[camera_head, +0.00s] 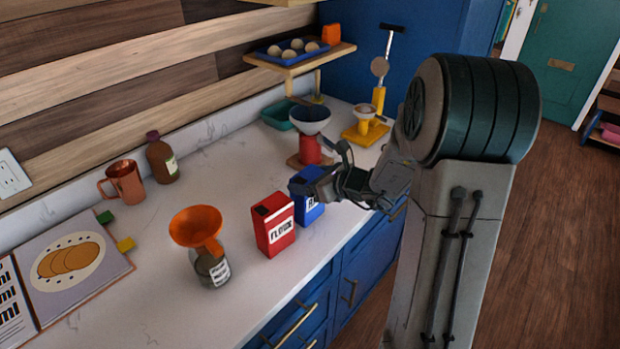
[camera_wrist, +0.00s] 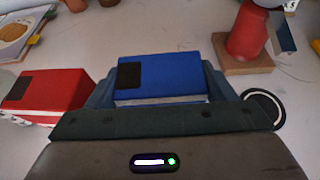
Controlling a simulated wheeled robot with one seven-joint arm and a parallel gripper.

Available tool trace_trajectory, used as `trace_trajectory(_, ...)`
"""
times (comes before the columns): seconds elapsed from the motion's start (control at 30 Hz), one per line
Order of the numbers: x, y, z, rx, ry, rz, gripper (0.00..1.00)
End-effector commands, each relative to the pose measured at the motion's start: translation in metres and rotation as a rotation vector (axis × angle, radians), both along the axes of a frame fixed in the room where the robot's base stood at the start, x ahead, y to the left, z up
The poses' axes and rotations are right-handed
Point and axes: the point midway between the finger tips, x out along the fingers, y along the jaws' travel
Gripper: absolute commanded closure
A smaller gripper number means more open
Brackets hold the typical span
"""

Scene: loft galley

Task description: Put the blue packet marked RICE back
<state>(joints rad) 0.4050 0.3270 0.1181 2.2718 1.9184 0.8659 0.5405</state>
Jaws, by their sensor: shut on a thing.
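The blue packet (camera_head: 308,211) stands on the white counter near its front edge, to the right of a red packet marked FLOUR (camera_head: 274,226). Its label is mostly hidden behind my gripper (camera_head: 303,187). In the wrist view the blue packet (camera_wrist: 165,76) sits between the two fingers of my gripper (camera_wrist: 160,90), with a dark patch on one corner. My gripper is shut on it. The red packet (camera_wrist: 48,92) shows close by on the left in the wrist view. I cannot tell whether the blue packet touches the counter.
An orange funnel (camera_head: 196,228) sits on a labelled jar (camera_head: 212,268) left of the packets. A red scale with a bowl (camera_head: 310,148) stands behind. A copper mug (camera_head: 125,183), brown bottle (camera_head: 161,161) and open cookbook (camera_head: 75,262) lie left.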

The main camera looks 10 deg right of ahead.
Motion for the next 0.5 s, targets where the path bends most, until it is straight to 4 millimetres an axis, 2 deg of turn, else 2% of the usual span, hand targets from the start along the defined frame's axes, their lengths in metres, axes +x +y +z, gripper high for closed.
trace_trajectory(0.27,0.0001,-0.0002,-0.0040,0.000,-0.001,0.000,0.73)
trace_trajectory(0.3,0.0000,-0.0001,-0.0035,0.000,0.000,0.000,0.18)
trace_trajectory(0.37,0.0000,-0.0001,-0.0027,0.000,0.000,0.000,0.02)
trace_trajectory(0.5,0.0001,-0.0002,-0.0027,0.000,0.000,0.000,0.02)
